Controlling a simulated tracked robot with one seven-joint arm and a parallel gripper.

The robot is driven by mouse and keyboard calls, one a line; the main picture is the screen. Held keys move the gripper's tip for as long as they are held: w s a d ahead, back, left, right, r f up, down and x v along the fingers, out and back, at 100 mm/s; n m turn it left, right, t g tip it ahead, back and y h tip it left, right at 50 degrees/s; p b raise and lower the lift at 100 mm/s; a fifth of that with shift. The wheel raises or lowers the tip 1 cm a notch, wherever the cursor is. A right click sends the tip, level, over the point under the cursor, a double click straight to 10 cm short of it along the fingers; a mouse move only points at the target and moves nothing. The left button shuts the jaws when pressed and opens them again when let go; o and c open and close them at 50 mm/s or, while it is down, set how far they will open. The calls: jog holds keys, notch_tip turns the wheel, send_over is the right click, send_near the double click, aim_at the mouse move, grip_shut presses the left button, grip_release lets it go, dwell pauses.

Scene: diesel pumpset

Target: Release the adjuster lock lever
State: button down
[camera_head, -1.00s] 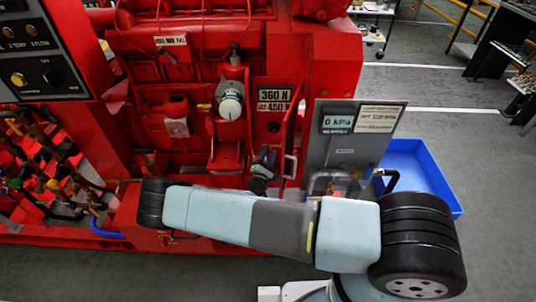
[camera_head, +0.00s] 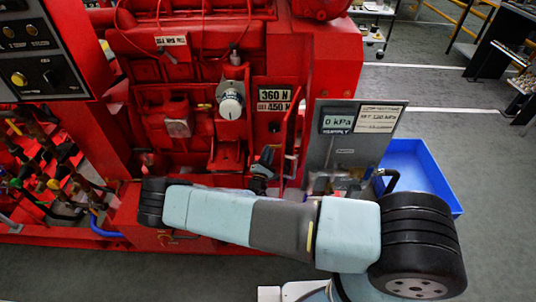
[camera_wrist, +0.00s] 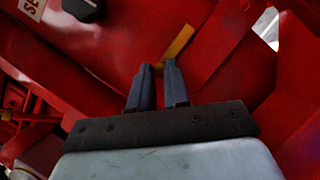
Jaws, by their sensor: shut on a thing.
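A yellow-orange lever (camera_wrist: 178,44) shows in the wrist view against the red machine, with its near end between my fingertips. I take it for the adjuster lock lever. My gripper (camera_wrist: 158,70) is shut on that near end; the far end sticks out beyond the fingertips, up and to the right. In the head view my gripper (camera_head: 265,160) is at the front of the red pumpset (camera_head: 175,60), below the 360 N display (camera_head: 274,94). The lever cannot be made out there.
A grey panel with a 0 kPa display (camera_head: 337,121) stands to the right of my gripper. A blue bin (camera_head: 425,165) is on the floor behind it. Several small levers and hoses (camera_head: 45,170) crowd the left. A dark knob (camera_wrist: 84,8) is at the wrist view's upper left.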

jog(key=shift+f+n, duration=0.15)
jog(key=shift+n, duration=0.15)
jog(key=shift+d+f+n+t+y, duration=0.35)
jog(key=shift+f+n+y, duration=0.3)
jog(key=shift+n, duration=1)
jog(key=shift+d+f+n+t+y, duration=0.2)
jog(key=shift+f+n+t+y, duration=0.2)
jog(key=shift+n+y, duration=0.85)
jog(key=shift+d+f+n+t+y, duration=0.35)
jog(key=shift+f+n, duration=0.2)
jog(key=shift+n, duration=1.45)
jog(key=c, duration=1.1)
grip_release()
jog(key=shift+s, duration=0.1)
